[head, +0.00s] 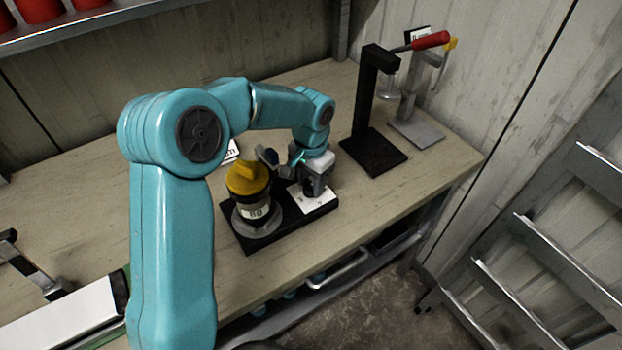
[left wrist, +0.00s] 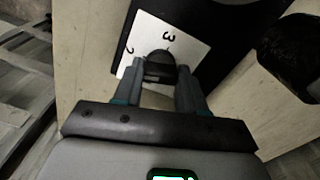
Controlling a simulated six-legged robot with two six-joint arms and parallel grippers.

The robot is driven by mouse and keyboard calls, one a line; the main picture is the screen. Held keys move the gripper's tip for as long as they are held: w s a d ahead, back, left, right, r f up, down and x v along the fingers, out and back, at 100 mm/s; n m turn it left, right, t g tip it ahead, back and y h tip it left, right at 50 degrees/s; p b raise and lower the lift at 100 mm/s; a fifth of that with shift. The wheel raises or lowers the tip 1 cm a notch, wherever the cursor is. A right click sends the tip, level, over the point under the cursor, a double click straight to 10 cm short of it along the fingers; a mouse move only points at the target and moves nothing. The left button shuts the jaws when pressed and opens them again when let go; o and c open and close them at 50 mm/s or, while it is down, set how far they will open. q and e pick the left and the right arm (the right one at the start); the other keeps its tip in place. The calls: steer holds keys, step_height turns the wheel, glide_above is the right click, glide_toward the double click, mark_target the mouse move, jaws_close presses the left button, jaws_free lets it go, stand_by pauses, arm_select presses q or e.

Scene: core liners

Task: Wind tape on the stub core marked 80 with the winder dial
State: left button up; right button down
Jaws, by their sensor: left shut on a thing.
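The stub core marked 80 (head: 257,212) stands upright on a grey round seat (head: 256,232) on the winder's black base (head: 250,245). A yellow cap-like part (head: 247,178) sits on top of it. The winder dial is a black knob (left wrist: 160,67) on a white numbered plate (head: 321,201), where a 3 and a 2 are readable in the left wrist view. My left gripper (head: 312,190) reaches down over the plate, to the right of the core. Its fingers (left wrist: 160,75) are shut on the dial knob. My right gripper is not in view.
A black stand with a red-handled lever (head: 373,150) and a grey stand (head: 417,130) are at the back right. A white box-like thing (head: 65,322) lies at the front left. Red containers (head: 40,10) sit on a shelf above. The bench's front edge runs close by the winder.

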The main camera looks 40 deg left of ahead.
mark_target(311, 183)
arm_select(q)
steer(key=shift+w+r+m, duration=0.15)
steer(key=shift+r+m, duration=0.05)
steer(key=shift+m, duration=1.4)
steer(key=o, duration=0.9)
steer(key=shift+o, duration=0.8)
steer(key=shift+f, duration=0.1)
step_height(311, 183, up, 16)
steer(key=shift+r+p, duration=0.2)
steer(key=shift+p, duration=0.25)
